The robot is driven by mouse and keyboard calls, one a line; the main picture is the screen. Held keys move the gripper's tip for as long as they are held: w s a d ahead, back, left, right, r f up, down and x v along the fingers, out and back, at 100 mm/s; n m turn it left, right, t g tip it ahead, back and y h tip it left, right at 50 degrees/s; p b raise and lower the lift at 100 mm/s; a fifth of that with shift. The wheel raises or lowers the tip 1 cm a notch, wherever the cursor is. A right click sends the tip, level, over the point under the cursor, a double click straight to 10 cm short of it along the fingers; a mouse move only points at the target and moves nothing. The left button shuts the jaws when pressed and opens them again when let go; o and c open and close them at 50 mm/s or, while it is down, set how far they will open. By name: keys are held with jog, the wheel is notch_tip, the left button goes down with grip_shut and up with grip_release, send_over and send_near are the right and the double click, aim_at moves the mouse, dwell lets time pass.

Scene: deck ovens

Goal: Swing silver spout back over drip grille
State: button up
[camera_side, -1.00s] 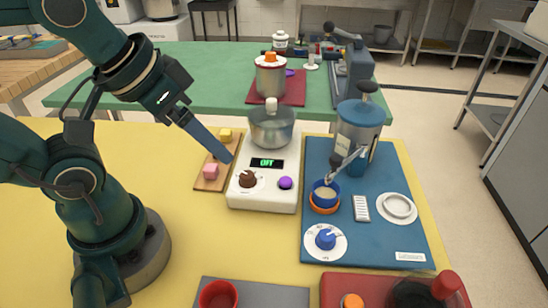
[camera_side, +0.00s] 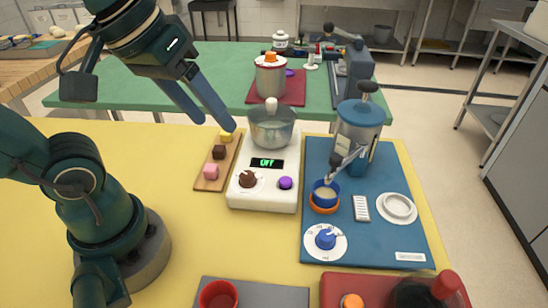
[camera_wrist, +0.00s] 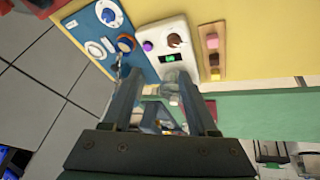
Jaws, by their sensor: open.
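The silver spout (camera_side: 347,159) juts from the blue-lidded dispenser (camera_side: 358,130) on the blue mat. Its outer end is close above a blue cup (camera_side: 325,192) with an orange base. A small pale slatted grille (camera_side: 361,207) lies on the mat, right of the cup. My gripper (camera_side: 217,123) is open and empty, in the air above the left side of the white hot plate, well left of the spout. In the wrist view my gripper (camera_wrist: 164,85) has its fingers apart, with the pot and hot plate beyond them; the spout is hard to make out there.
A lidded pot (camera_side: 272,128) stands on the white hot plate (camera_side: 264,185), between my gripper and the dispenser. A wooden board (camera_side: 205,184) with small cubes lies left of it. A round white dish (camera_side: 397,209) and a blue dial (camera_side: 326,238) are on the mat.

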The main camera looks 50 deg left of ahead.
jog(key=w+d+r+n+g, duration=0.1)
jog(key=w+r+n, duration=0.3)
jog(key=w+r, duration=0.2)
jog(key=n+g, duration=0.2)
jog(key=g, duration=0.2)
send_over(335, 158)
notch_tip(335, 158, down, 11)
jog(key=shift+w+f, duration=0.1)
jog(key=shift+f, duration=2.6)
grip_shut()
